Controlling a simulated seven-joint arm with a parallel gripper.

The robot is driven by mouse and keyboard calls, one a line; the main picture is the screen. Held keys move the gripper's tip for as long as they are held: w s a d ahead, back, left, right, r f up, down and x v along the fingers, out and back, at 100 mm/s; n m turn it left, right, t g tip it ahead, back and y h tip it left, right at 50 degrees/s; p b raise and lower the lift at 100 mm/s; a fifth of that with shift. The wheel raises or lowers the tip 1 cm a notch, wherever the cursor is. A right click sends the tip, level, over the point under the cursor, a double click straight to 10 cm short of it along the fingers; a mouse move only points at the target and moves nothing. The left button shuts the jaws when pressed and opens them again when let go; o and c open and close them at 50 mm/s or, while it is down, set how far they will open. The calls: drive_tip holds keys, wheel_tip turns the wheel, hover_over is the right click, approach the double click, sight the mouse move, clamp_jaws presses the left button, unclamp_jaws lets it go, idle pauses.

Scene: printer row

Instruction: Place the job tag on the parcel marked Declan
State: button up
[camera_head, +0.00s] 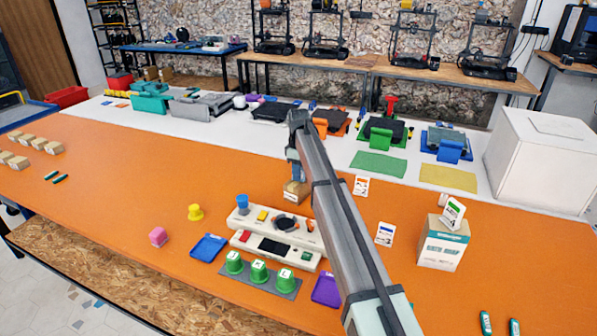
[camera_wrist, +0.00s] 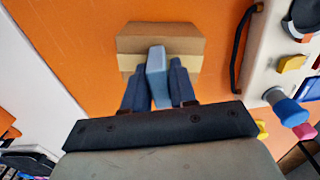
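My gripper (camera_head: 293,178) is above a small brown cardboard parcel (camera_head: 300,188) on the orange table, behind the white control panel. In the wrist view, my gripper's dark blue fingers (camera_wrist: 157,82) close on a pale blue narrow piece (camera_wrist: 156,70), over the tan parcel (camera_wrist: 190,38). I cannot tell whether this piece is the job tag, or whether it touches the parcel. No name is readable on this parcel. Several more small parcels (camera_head: 40,146) stand at the far left, their markings too small to read.
A white panel (camera_head: 270,222) with buttons stands close in front of the parcel, with green cups (camera_head: 258,271) before it. Numbered white cards (camera_head: 361,186) and a labelled box (camera_head: 443,246) are to the right.

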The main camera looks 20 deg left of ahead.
drive_tip(key=o, duration=0.4)
drive_tip(key=shift+r, duration=0.15)
wheel_tip(320, 180, up, 12)
drive_tip(key=shift+r, duration=0.1)
idle(0.4)
